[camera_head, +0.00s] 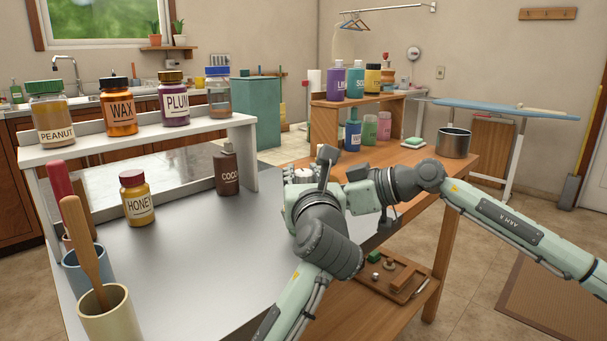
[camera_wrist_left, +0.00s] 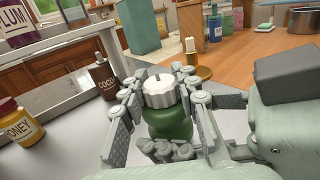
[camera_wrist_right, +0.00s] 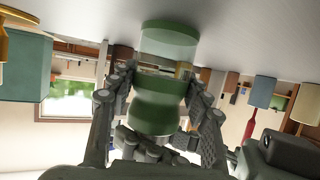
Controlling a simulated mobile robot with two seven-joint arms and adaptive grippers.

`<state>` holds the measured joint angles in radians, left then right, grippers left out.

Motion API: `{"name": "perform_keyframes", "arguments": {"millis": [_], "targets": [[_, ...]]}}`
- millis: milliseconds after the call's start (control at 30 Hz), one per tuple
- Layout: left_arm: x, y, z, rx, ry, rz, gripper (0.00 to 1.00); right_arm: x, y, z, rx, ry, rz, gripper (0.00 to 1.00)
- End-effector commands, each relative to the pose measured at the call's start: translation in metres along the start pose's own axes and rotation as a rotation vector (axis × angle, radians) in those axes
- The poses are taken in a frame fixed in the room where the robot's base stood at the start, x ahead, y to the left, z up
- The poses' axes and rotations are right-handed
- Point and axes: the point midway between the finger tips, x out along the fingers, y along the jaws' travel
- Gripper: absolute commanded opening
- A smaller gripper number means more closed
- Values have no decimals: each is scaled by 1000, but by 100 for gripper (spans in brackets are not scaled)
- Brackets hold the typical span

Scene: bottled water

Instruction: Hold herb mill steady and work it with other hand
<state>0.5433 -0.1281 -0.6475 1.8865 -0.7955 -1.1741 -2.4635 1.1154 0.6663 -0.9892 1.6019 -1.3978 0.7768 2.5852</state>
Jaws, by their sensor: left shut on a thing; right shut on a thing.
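The herb mill is a green body (camera_wrist_left: 167,124) with a white and silver cap (camera_wrist_left: 160,88) in the left wrist view. My left gripper (camera_wrist_left: 160,103) is shut around it just under the cap. In the right wrist view, which is upside down, the green body (camera_wrist_right: 168,42) shows between the fingers of my right gripper (camera_wrist_right: 160,82), also shut on it. The mill's lower end is close to the grey tabletop; I cannot tell if it touches. In the head view the arms hide most of the mill, and my left gripper (camera_head: 308,185) is partly covered.
A brown COCO bottle (camera_head: 227,170) and a HONEY jar (camera_head: 136,198) stand on the grey table (camera_head: 200,265) to the left. A white shelf (camera_head: 150,136) bears several jars. Cups with utensils (camera_head: 107,310) stand front left. A wooden table (camera_head: 460,165) adjoins at right.

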Motion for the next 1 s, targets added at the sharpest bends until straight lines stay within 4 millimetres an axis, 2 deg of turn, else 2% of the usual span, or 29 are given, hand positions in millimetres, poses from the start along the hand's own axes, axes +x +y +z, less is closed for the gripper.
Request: {"name": "perform_keyframes", "arguments": {"millis": [67, 100, 267, 667, 1000], "targets": [[0, 0, -2, 1, 3, 0, 1, 0, 0, 0, 1, 1, 0, 23], [0, 0, -2, 1, 3, 0, 34, 0, 0, -1, 1, 1, 0, 23], [0, 0, -1, 0, 2, 0, 53, 0, 0, -1, 1, 1, 0, 23], [1, 1, -1, 0, 4, -28, 53, 0, 0, 0, 1, 1, 0, 23], [-3, 2, 0, -2, -1, -281, 53, 0, 0, 0, 1, 1, 0, 23]]}}
